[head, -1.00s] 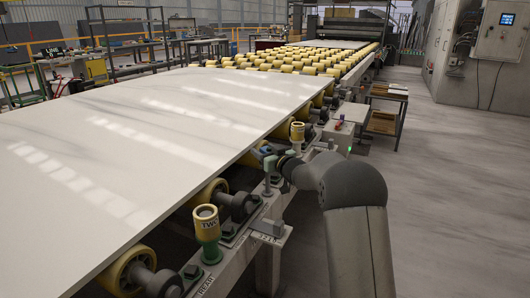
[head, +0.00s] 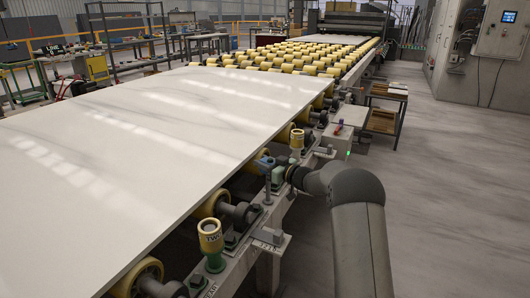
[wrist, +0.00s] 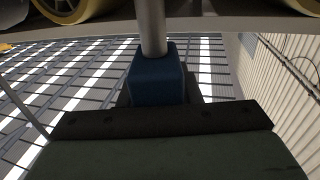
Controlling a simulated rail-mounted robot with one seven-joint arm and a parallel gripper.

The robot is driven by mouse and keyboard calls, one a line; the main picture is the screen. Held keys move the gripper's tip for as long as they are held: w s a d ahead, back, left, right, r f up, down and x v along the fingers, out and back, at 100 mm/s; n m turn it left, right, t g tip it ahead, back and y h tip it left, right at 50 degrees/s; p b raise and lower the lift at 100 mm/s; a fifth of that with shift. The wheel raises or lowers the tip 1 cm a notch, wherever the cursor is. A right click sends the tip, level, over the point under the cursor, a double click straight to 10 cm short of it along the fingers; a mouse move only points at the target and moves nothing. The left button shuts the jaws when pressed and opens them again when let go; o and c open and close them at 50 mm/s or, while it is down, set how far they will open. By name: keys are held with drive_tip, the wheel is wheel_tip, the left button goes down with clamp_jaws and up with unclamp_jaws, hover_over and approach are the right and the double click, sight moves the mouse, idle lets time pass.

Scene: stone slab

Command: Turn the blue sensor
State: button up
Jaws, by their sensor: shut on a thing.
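The blue sensor (head: 265,162) is a small blue block beside the roller frame, just off the near edge of the white slab. In the wrist view the blue block (wrist: 157,80) is on a grey metal rod that rises out of its top. My gripper (head: 277,177) is at the sensor, at the end of my grey arm. It is shut on the blue sensor. Dark and green parts fill the bottom of the wrist view and hide the sensor's lower part. The fingertips are too small to make out in the head view.
The white slab (head: 140,140) lies on yellow rollers along the frame. Yellow-topped posts stand close by, one in front (head: 211,243) and one behind (head: 296,143). A small side table (head: 386,95) is farther back. The floor at right (head: 450,200) is clear.

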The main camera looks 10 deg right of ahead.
drive_tip(key=shift+s+a+n+g+y+p, duration=0.15)
drive_tip(key=shift+n+g+y+p, duration=1.1)
drive_tip(key=shift+g+y, duration=0.2)
drive_tip(key=o, duration=1)
drive_tip(key=v, duration=1.7)
drive_tip(key=shift+d+r, duration=0.15)
drive_tip(key=shift+d, duration=0.1)
drive_tip(key=shift+r, duration=0.1)
